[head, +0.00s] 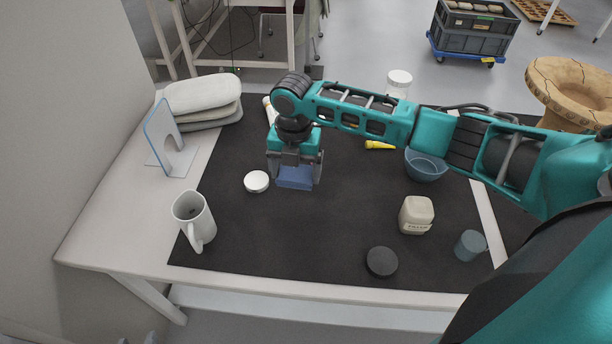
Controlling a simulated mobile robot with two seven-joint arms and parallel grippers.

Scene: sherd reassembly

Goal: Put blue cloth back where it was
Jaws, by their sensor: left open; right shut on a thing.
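The blue cloth (294,178) is a small folded blue block on or just above the dark mat, left of the mat's middle. My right gripper (295,183), whose arm reaches in from the right, points down over it. Its two fingers are at the left and right sides of the cloth and it is shut on it. The gripper body hides part of the cloth's top. I cannot tell whether the cloth touches the mat. My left gripper is not in view.
A white round lid (256,181) lies just left of the cloth, with a white mug (194,220) nearer the front left. A blue bowl (425,166), a cream jar (416,215), a grey-blue cup (470,245) and a dark disc (382,261) stand right. The mat's (300,235) front middle is clear.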

